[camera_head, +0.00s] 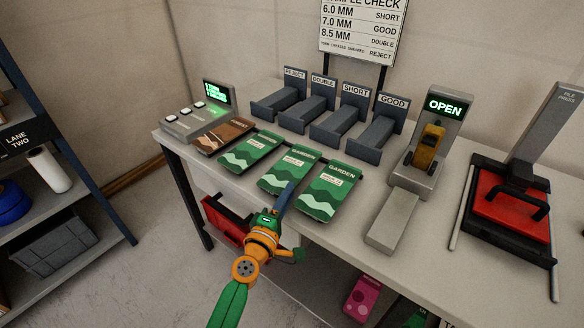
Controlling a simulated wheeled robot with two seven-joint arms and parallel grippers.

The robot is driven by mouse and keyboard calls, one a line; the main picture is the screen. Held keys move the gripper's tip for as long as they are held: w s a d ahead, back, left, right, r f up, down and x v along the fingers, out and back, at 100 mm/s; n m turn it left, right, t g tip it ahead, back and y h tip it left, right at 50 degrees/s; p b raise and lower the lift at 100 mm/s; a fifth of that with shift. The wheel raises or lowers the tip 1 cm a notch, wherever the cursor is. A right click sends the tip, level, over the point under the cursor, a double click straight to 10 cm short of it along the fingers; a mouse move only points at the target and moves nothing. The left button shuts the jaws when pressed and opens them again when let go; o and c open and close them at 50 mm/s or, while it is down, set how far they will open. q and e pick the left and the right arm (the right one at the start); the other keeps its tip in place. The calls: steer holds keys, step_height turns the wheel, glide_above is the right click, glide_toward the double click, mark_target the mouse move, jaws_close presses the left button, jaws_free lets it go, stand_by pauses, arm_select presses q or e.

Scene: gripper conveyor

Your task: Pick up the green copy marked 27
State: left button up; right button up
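Three green booklets with GARDEN on their covers lie side by side on the table: a left one (249,151), a middle one (290,168) and a right one (328,198). Each has a small pale label whose number is too small to read, so I cannot tell which is 27. My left gripper (283,196) reaches in at the front edge, its dark finger end between the middle and right booklets. Whether it touches either is unclear. I cannot see the gap between its fingers. My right gripper is not in view.
A brown booklet (224,136) lies left of the green ones. Behind stand grey holders labelled REJECT, DOUBLE (323,84), SHORT and GOOD. Right are a device reading OPEN (445,106) and a red press (512,212). A red bin (222,222) sits below the table edge.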

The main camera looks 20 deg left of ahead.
arm_select(q)
steer(key=shift+w+d+f, duration=0.1)
steer(key=shift+w, duration=0.85)
steer(key=shift+s, duration=0.15)
jaws_close()
stand_by(0.5)
